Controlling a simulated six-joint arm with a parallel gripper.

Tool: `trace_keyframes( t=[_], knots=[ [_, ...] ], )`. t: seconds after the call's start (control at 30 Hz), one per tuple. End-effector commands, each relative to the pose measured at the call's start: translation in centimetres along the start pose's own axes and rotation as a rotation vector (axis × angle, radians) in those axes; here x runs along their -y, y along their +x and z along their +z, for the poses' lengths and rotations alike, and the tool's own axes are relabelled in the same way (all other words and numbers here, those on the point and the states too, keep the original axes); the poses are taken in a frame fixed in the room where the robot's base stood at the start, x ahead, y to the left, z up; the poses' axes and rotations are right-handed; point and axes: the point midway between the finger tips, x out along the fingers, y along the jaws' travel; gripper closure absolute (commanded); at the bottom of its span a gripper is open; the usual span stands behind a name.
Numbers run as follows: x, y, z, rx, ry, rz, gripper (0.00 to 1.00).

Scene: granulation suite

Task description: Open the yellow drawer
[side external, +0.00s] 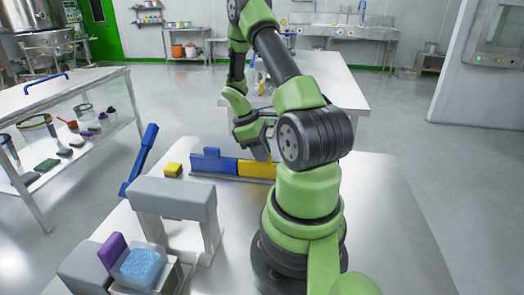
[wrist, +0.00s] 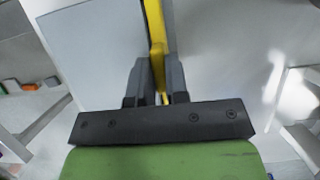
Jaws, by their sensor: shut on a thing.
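The yellow drawer (side external: 257,169) shows in the side view as a low yellow front to the right of a blue drawer front (side external: 208,164). My gripper (side external: 262,150) is right above the yellow front, pointing down. In the wrist view a narrow yellow strip (wrist: 154,35), which looks like the drawer's edge or handle, runs down between the two dark fingers of my gripper (wrist: 156,80). The fingers are shut on it. My gripper hides the top of the yellow drawer in the side view, and how far the drawer is out cannot be told.
A small yellow block (side external: 173,169) lies left of the blue front. A blue angled bar (side external: 141,160) stands farther left. A grey arch (side external: 173,198), a purple block (side external: 112,250) and a blue-filled container (side external: 140,266) are nearer. The table's right side (side external: 390,220) is clear.

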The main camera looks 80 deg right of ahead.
Motion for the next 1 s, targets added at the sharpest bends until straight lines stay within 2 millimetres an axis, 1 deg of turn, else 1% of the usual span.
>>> trace_keyframes(
  t=[0.07, 0.17, 0.3, 0.43, 0.5, 0.57, 0.83, 0.87, 0.9, 0.97, 1.0],
  knots=[
    [0.9, 0.0, -0.1, 0.002, -0.003, -0.001, 1.0],
    [2.9, -0.1, -0.1, 0.002, -0.006, 0.0, 1.0],
    [6.1, -0.1, -0.1, 0.002, -0.01, 0.001, 1.0],
    [8.4, -0.1, -0.2, -0.001, -0.009, 0.002, 1.0],
    [9.1, -0.1, -0.1, -0.001, -0.005, 0.002, 1.0],
    [9.3, -0.1, -0.1, -0.003, -0.004, 0.002, 1.0],
    [9.4, -0.1, -0.1, -0.004, -0.001, 0.001, 1.0],
    [9.4, -0.1, -0.1, -0.004, -0.001, 0.001, 0.83],
    [9.4, -0.1, -0.1, -0.003, 0.0, 0.001, 0.74],
    [9.4, 0.0, -0.1, -0.003, 0.0, 0.001, 0.6],
    [9.4, 0.0, -0.1, -0.002, 0.0, 0.001, 0.6]
  ],
)
